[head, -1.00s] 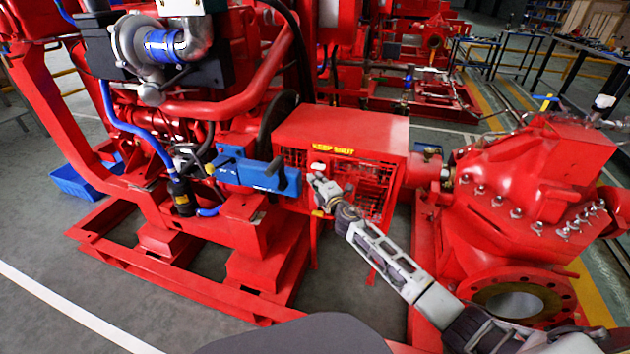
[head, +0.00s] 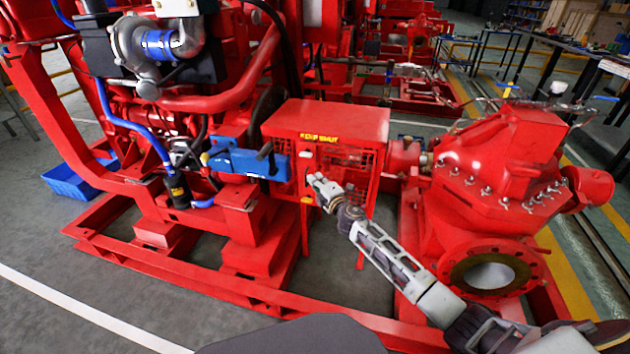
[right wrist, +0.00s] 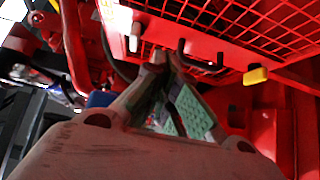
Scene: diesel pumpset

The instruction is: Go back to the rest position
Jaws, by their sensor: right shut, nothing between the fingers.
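My right arm (head: 395,268) reaches in from the lower right. Its gripper (head: 312,179) is shut and empty, in front of the red guard box (head: 325,121) marked "KEEP SHUT". In the right wrist view the closed fingers (right wrist: 160,60) point up toward the guard's red mesh (right wrist: 230,40). A dark hook-shaped handle and a yellow tab (right wrist: 255,76) show near the fingertips, and I cannot tell whether anything touches. My left gripper is not in view.
The red engine frame (head: 190,275) with a blue box (head: 250,163) stands left of the gripper. The red pump (head: 490,190) is at the right, close to my arm. A blue crate (head: 75,187) lies on the floor at far left. Open floor is at lower left.

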